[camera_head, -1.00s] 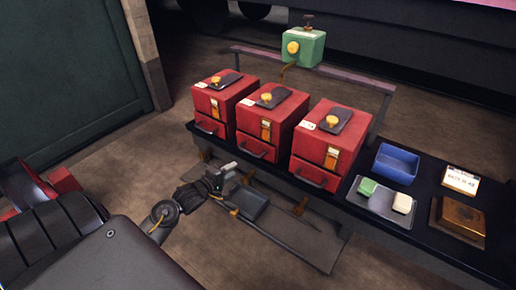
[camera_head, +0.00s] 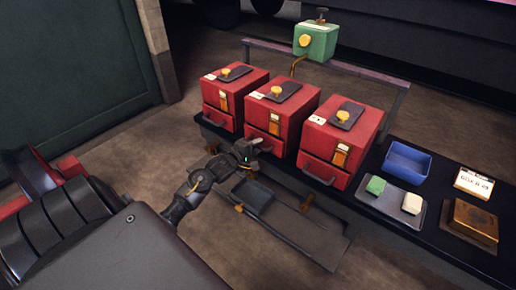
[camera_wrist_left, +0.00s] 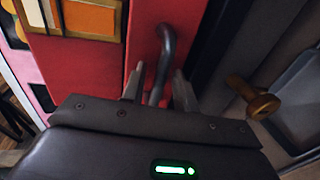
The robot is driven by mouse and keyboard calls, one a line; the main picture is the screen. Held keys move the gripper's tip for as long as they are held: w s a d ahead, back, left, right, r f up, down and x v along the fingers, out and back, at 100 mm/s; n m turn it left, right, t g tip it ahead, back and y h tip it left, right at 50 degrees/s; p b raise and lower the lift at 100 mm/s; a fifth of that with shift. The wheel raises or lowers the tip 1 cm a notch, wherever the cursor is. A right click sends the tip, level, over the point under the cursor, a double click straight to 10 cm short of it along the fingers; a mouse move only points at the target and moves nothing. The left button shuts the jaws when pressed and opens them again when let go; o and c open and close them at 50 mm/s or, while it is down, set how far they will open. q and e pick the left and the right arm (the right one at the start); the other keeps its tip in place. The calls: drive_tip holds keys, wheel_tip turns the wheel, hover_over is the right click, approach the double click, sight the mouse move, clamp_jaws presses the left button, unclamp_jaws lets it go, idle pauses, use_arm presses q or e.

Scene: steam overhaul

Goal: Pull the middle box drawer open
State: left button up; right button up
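Three red boxes stand in a row on a dark bench. The middle box (camera_head: 293,122) has a dark plate with a yellow knob on its lid and a yellow-framed window on its front. My left gripper (camera_head: 254,146) is at its lower front, covering much of the drawer handle in the head view. In the left wrist view, the dark curved handle (camera_wrist_left: 167,48) stands out from the red drawer front (camera_wrist_left: 143,35). My left gripper's fingers (camera_wrist_left: 158,85) lie on either side of the handle, with gaps visible. The drawer looks closed. My right gripper is not in view.
The left box (camera_head: 222,97) and right box (camera_head: 342,140) stand close on either side. A lower shelf (camera_head: 300,240) with a brass knob (camera_wrist_left: 262,104) lies below.

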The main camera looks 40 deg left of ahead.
use_arm(q)
drive_tip(key=shift+w, duration=0.3)
clamp_jaws()
